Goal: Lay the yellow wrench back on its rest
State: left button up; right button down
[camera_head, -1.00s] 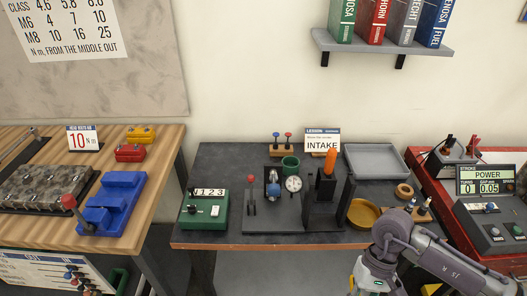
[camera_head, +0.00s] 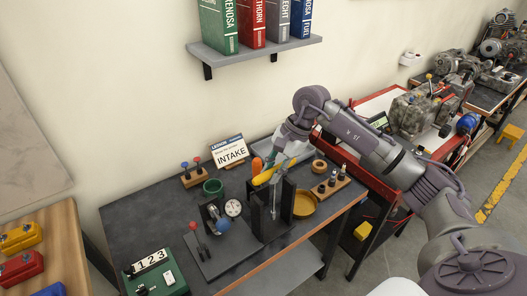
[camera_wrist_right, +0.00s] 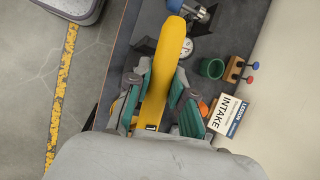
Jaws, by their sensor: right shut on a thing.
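My right gripper (camera_head: 279,163) is above the dark workbench (camera_head: 130,215), over its back right part. It is shut on the yellow wrench (camera_head: 270,172), which shows as a slanting yellow bar. In the right wrist view the gripper (camera_wrist_right: 157,108) has its two fingers on either side of the yellow wrench (camera_wrist_right: 162,70); the wrench's rounded end points away past the fingertips. The wrench appears above the black upright stand (camera_head: 284,205); I cannot tell whether they touch. I cannot make out which thing is the wrench's rest. My left gripper is not in view.
On the dark bench are an orange handle (camera_head: 257,164), a green cup (camera_head: 213,187), a dial gauge (camera_head: 233,208), a yellow bowl (camera_head: 304,204) and the INTAKE sign (camera_head: 229,152). A shelf with binders (camera_head: 265,45) hangs above. The bench's left back area is clear.

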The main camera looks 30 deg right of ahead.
jog(key=shift+w+d+r+m, duration=0.2)
jog(key=shift+w+r+m, duration=0.1)
jog(key=shift+w+r, duration=0.2)
jog(key=shift+w, duration=0.1)
jog(key=shift+a+f, duration=0.1)
jog(key=shift+f, duration=0.1)
jog(key=shift+s+f+b, duration=0.2)
jog(key=shift+f+b, duration=0.1)
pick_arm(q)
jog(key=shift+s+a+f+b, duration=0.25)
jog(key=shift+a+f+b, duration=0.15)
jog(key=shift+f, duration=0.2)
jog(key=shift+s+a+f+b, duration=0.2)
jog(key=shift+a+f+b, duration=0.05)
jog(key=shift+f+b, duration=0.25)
pick_arm(e)
notch_tip(320, 180, down, 5)
jog(key=shift+r, duration=0.15)
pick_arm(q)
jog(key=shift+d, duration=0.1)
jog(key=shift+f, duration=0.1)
